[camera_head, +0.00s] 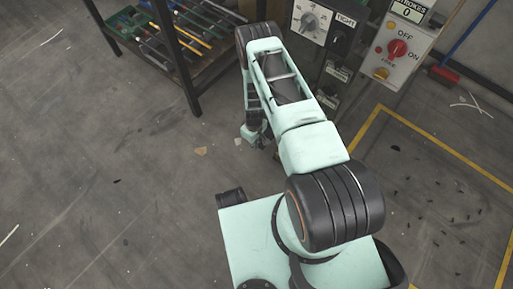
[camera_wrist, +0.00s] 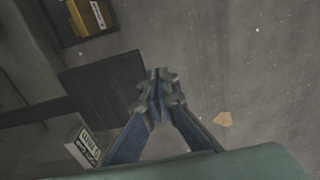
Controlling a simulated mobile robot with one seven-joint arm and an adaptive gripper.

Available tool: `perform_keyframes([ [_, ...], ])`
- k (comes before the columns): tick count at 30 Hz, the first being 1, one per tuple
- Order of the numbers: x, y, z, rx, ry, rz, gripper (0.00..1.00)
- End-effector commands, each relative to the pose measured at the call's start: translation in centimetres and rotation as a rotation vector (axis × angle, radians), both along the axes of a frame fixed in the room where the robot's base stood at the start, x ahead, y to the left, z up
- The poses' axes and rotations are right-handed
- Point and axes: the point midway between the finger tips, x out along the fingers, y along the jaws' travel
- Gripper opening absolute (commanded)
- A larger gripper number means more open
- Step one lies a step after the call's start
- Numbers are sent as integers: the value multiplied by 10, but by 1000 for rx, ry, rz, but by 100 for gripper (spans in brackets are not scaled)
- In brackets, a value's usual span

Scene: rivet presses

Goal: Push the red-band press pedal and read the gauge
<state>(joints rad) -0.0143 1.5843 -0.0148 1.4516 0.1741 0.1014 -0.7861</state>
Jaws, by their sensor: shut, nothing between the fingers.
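In the wrist view my gripper (camera_wrist: 160,95) is shut and empty, its fingertips over the right edge of a dark flat plate (camera_wrist: 98,82) near the floor. The plate could be a pedal; I cannot tell whether the fingers touch it. In the head view my gripper (camera_head: 262,137) is low, partly hidden by my arm, left of the press front. A panel with a round dial (camera_head: 311,20) stands at the top, with a TIGHT sign (camera_head: 345,20) beside it. I see no red band and cannot identify a gauge for certain.
A grey control panel (camera_head: 418,38) has a red ON/OFF knob (camera_head: 397,48) and a strokes counter reading 0 (camera_head: 408,11). A tool rack (camera_head: 184,75) stands at upper left. Yellow lines (camera_head: 440,148) mark the floor at right. Floor at left is mostly clear.

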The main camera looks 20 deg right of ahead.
Motion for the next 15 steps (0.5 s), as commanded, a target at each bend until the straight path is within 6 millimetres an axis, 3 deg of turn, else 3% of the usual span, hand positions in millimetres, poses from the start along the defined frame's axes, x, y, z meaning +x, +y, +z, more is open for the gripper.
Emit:
perform_keyframes([
  [1,-1,2,18,-1,-1,0,0],
  [6,-5,6,49,-1,-1,-1,0],
  [15,-8,9,67,-2,0,-1,0],
])
